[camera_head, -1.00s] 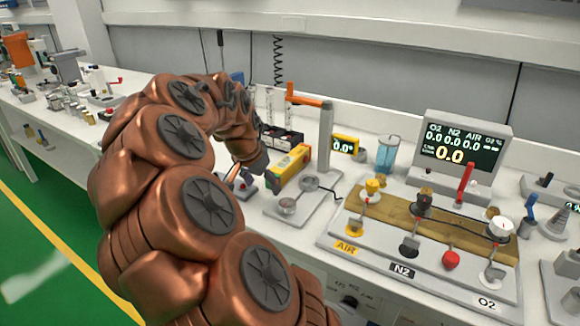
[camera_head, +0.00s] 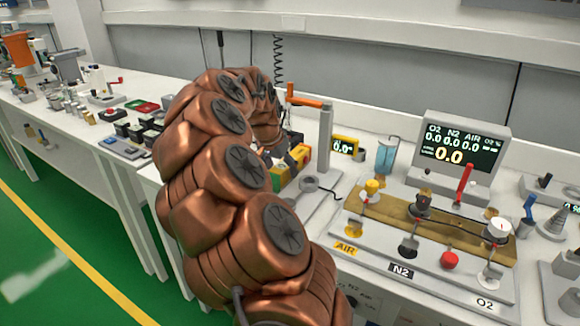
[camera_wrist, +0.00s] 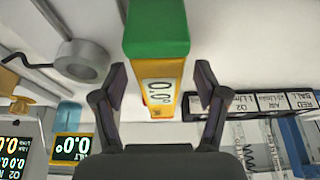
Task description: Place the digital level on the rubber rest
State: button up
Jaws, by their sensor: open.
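A long yellow block with a green end (camera_head: 279,180), which looks like the digital level, lies on the bench left of a grey stand. In the wrist view the level (camera_wrist: 161,75) shows its green end nearest and a "0.0" display. My gripper (camera_wrist: 162,82) is open, with one finger on each side of the level and gaps visible. I cannot pick out the rubber rest for certain.
A grey stand (camera_head: 324,150) with an orange top rises beside the level. A small yellow "0.0°" display (camera_head: 344,146) and a blue cylinder (camera_head: 387,155) stand behind. A gas panel (camera_head: 430,240) and monitor (camera_head: 461,150) fill the right. Small dark boxes (camera_head: 140,130) stand at left.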

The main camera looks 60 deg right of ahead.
jog(key=d, duration=0.4)
jog(key=shift+d, duration=0.2)
jog(key=shift+d+f+p, duration=0.2)
jog(key=shift+f+p, duration=0.1)
jog(key=shift+f, duration=0.3)
grip_shut()
